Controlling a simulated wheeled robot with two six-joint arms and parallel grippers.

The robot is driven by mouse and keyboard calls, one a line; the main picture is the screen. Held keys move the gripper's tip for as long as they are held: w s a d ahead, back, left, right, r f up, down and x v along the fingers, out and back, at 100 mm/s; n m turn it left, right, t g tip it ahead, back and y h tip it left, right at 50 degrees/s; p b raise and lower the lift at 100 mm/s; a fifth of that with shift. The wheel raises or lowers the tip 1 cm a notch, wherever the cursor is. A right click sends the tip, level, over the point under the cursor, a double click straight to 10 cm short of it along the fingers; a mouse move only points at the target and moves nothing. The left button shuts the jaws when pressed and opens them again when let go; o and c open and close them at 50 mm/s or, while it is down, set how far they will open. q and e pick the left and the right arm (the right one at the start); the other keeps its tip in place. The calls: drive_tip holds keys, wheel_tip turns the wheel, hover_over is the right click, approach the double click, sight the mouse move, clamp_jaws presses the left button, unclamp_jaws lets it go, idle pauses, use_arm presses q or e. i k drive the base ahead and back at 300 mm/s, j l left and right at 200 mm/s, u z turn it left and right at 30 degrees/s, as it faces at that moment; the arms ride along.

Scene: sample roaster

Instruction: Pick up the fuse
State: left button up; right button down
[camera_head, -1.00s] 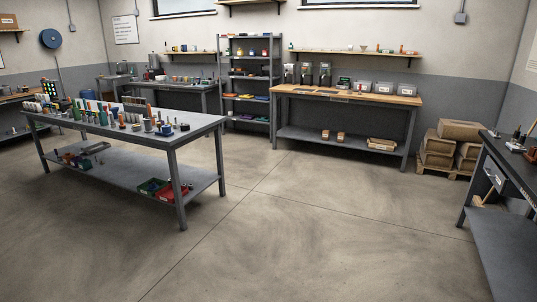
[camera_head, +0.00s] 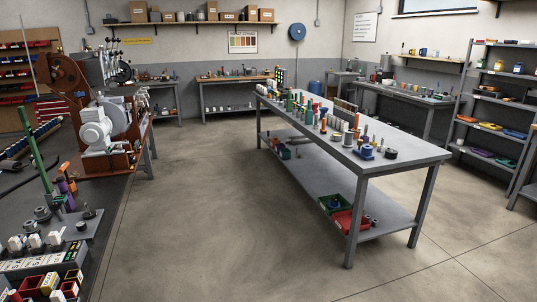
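I cannot make out a fuse for certain in the head view; the small parts are too small to tell apart. Many small parts stand on the grey worktable (camera_head: 400,149) right of centre. Small white-topped parts (camera_head: 34,241) and a compartment box (camera_head: 50,284) with small items lie on the dark bench at the lower left. Neither of my grippers shows in the view.
A roaster machine (camera_head: 100,125) stands on the left bench (camera_head: 110,195). Green and red bins (camera_head: 345,221) sit on the worktable's lower shelf. A shelf rack (camera_head: 490,125) stands at the right. The floor (camera_head: 210,220) between bench and worktable is clear.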

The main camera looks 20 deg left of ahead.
sight(35, 240)
drive_tip(key=i+j+u, duration=0.2)
drive_tip(key=i+u, duration=0.2)
drive_tip(key=i+j+u, duration=0.1)
drive_tip(key=i+u, duration=0.25)
drive_tip(key=i+l+u, duration=0.1)
drive_tip(key=i+u, duration=0.3)
drive_tip(key=i+l+u, duration=0.15)
drive_tip(key=i+u, duration=0.2)
drive_tip(key=i, duration=0.1)
